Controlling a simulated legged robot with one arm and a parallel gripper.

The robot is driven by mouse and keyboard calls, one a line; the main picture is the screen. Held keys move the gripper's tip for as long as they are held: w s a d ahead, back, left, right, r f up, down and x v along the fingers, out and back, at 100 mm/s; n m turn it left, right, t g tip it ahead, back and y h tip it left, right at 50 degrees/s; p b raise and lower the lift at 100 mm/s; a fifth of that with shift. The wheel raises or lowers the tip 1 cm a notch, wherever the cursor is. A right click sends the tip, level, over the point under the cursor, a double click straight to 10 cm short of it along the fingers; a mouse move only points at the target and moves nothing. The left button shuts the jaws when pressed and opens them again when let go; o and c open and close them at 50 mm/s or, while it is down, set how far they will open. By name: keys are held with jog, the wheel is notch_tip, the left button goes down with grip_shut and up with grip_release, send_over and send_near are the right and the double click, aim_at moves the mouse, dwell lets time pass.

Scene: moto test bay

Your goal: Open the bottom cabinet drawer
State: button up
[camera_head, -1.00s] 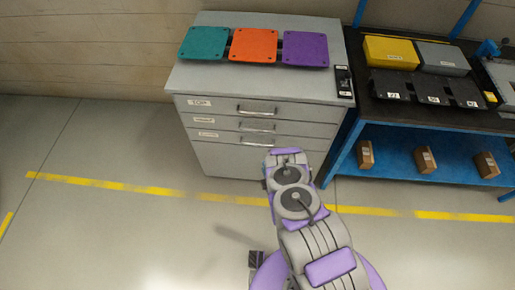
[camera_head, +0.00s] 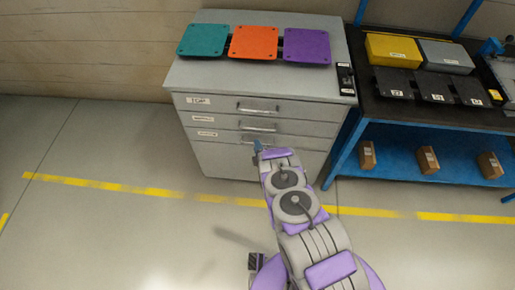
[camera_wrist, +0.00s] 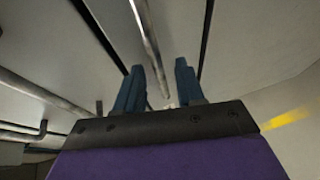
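The grey cabinet (camera_head: 228,160) has three stacked drawers, each with a metal bar handle. My blue fingers are at the front of that drawer in the head view. In the wrist view my gripper (camera_wrist: 160,88) has its fingers spread apart, with a metal bar (camera_wrist: 147,42) running between them. I cannot tell whether either finger touches the bar. All drawers look shut.
Teal (camera_head: 202,40), orange (camera_head: 253,43) and purple (camera_head: 307,46) plates lie on the cabinet top. A blue-framed workbench (camera_head: 395,145) with boxes stands close on the right. The floor left of the cabinet is clear, with a yellow line (camera_head: 120,186) across it.

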grip_shut()
jog(key=shift+s, duration=0.1)
dwell(0.5)
